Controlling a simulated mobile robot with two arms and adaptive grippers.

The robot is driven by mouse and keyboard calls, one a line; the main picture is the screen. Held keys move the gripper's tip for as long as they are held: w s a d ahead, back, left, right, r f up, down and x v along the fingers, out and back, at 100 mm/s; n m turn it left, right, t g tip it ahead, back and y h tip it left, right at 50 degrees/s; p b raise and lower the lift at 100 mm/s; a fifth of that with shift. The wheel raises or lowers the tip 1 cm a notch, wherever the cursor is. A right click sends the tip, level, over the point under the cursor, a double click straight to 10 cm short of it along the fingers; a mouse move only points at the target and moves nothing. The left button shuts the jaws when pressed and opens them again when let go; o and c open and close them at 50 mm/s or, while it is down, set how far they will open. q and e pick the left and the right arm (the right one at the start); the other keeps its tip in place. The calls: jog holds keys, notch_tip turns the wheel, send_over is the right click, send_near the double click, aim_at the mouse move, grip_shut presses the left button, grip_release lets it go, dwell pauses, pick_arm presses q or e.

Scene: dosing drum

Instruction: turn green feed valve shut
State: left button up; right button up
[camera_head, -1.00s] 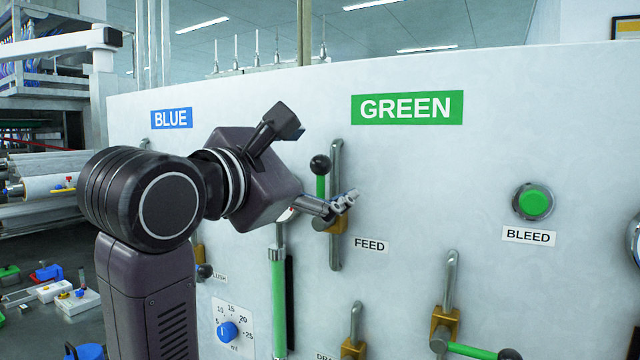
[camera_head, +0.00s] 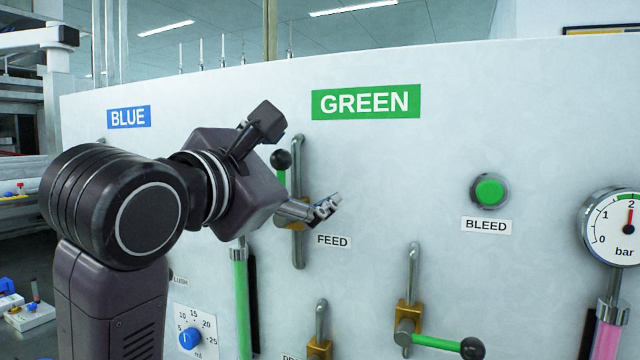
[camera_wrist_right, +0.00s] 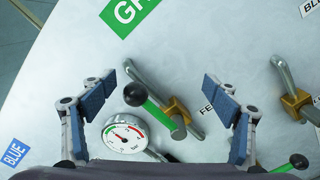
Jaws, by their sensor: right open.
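The green feed valve has a green lever (camera_head: 282,179) with a black knob (camera_head: 281,160), on a grey pipe (camera_head: 297,150) above the FEED label (camera_head: 333,241). The lever points up, along the pipe. My right gripper (camera_head: 324,206) is in front of the valve and hides part of its brass body. In the right wrist view the right gripper (camera_wrist_right: 168,82) is open, fingers apart. The green lever (camera_wrist_right: 158,114), black knob (camera_wrist_right: 135,94) and brass body (camera_wrist_right: 177,109) show between the fingers. I see no contact. My left gripper is not in view.
A lower valve (camera_head: 408,315) has its green lever pointing right. A green BLEED button (camera_head: 489,191) and a pressure gauge (camera_head: 618,226) are further right. Another gauge (camera_wrist_right: 125,136) shows near the left finger in the wrist view. The panel (camera_head: 430,160) between FEED and BLEED is clear.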

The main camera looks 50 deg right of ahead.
jog(key=shift+s+d+f+b, duration=0.2)
jog(key=shift+s+f+b, duration=0.1)
jog(key=shift+s, duration=0.25)
jog(key=shift+s+d+f+b, duration=0.15)
jog(key=shift+s+f+b, duration=0.15)
jog(key=shift+s, duration=0.2)
jog(key=shift+s+d+f+b, duration=0.15)
jog(key=shift+s+f+b, duration=0.35)
jog(key=shift+s+f, duration=0.05)
jog(key=shift+s+f+b, duration=0.25)
jog(key=shift+f+b, duration=0.3)
jog(key=shift+f, duration=0.05)
jog(key=shift+s+d+f+b, duration=0.1)
jog(key=shift+s+f+b, duration=0.25)
jog(key=shift+f+b, duration=0.6)
jog(key=shift+s+d+f+b, duration=0.1)
jog(key=shift+s+f+b, duration=0.3)
jog(key=shift+f+b, duration=0.45)
jog(key=shift+s+d+f+b, duration=0.1)
jog(key=shift+s+f+b, duration=0.25)
jog(key=shift+f+b, duration=0.6)
jog(key=shift+f, duration=0.2)
